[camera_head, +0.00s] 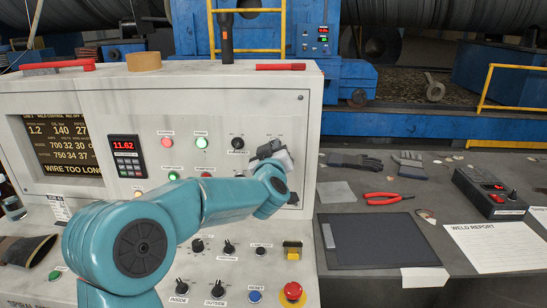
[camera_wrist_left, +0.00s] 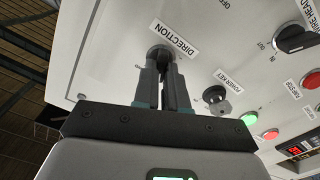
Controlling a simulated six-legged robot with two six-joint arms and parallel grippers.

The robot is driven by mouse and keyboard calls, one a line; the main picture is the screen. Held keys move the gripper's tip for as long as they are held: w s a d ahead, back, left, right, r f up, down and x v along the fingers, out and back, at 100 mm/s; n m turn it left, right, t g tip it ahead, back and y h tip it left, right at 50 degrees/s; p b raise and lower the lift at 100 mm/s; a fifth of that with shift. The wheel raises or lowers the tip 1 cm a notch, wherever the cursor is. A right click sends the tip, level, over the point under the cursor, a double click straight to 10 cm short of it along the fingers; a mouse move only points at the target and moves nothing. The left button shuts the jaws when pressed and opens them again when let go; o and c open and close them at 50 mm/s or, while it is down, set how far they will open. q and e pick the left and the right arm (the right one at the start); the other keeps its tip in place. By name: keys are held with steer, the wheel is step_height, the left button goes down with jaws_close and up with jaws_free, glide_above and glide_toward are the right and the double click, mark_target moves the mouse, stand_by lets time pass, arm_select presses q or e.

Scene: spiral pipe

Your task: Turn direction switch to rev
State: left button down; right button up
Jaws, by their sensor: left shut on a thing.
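The direction switch (camera_wrist_left: 158,50) is a dark knob on the pale panel, just beside the white DIRECTION label (camera_wrist_left: 172,40) in the left wrist view. My left gripper (camera_wrist_left: 164,66) is shut on this knob, with one finger on each side of it. The fingers cover most of the knob, so its exact angle cannot be read. In the head view my left gripper (camera_head: 272,150) is at the upper right of the panel and hides the switch. My right gripper is not in view.
The power key switch (camera_wrist_left: 216,97) is close to the fingers. On the panel are a black knob (camera_head: 237,143), green light (camera_head: 201,143) and numeric display (camera_head: 126,143). Below are a yellow switch (camera_head: 292,247) and red emergency button (camera_head: 292,291). Pliers (camera_head: 385,197) lie on the right bench.

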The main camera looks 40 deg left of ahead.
arm_select(q)
steer(key=shift+f+n, duration=0.15)
steer(key=shift+n, duration=0.35)
steer(key=shift+b, duration=0.3)
steer(key=c, duration=1.2)
jaws_free()
steer(key=b+v, duration=0.1)
steer(key=v, duration=1.5)
steer(key=shift+s+d, duration=0.1)
steer(key=shift+s, duration=0.1)
